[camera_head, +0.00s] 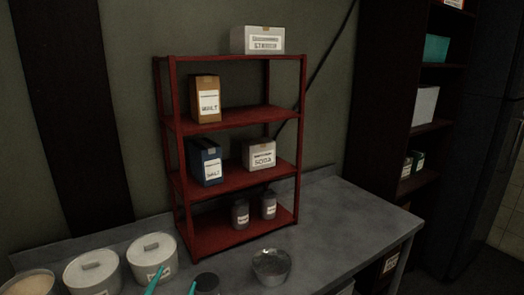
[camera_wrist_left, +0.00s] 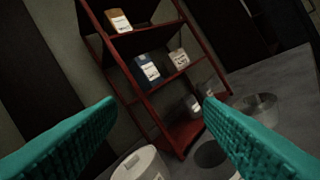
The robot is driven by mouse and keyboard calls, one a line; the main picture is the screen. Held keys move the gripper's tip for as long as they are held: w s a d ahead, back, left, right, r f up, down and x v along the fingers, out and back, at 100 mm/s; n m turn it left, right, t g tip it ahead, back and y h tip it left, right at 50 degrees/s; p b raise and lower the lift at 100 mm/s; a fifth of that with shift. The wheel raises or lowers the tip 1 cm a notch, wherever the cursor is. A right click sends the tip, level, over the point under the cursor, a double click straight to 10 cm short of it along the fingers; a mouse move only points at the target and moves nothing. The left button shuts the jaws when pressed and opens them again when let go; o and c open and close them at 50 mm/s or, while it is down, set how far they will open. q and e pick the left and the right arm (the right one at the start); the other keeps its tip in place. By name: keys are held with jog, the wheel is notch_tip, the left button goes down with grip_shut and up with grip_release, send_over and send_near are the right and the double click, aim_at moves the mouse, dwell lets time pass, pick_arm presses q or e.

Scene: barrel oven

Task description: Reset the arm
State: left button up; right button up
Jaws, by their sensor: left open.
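My left gripper (camera_head: 173,284) shows at the bottom edge of the head view as two teal fingertips, spread apart. In the left wrist view the gripper (camera_wrist_left: 160,110) has its teal fingers wide apart with nothing held between them. The fingertips are in front of the red shelf rack (camera_head: 235,171), near a white lidded tub (camera_head: 152,257) and a dark round container (camera_head: 207,283). The rest of the left arm is out of view. My right gripper is in neither view.
The grey counter (camera_head: 345,215) is clear at right. A glass bowl (camera_head: 271,266) and another white tub (camera_head: 92,271) stand on it. The rack holds an orange box (camera_head: 205,98), a blue box (camera_head: 204,160), a white box (camera_head: 259,154) and jars (camera_head: 240,213).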

pick_arm(q)
jog(key=s+a+f+n+g+y, duration=0.2)
jog(key=s+f+n+g, duration=0.15)
jog(key=f, duration=0.35)
jog(key=s+a+f+n+g+y, duration=0.2)
jog(key=s+a+f+g, duration=0.1)
jog(key=s+f+g, duration=0.25)
jog(key=s+d+f+g+h, duration=0.15)
jog(key=s+f+g, duration=0.65)
jog(key=s, duration=0.8)
notch_tip(320, 180, down, 26)
jog(key=s+a+f+g, duration=0.1)
jog(key=s+a+f, duration=0.1)
jog(key=s+f, duration=1.4)
jog(key=shift+s+f+g, duration=0.3)
jog(key=shift+s+g, duration=0.1)
jog(key=shift+s, duration=0.3)
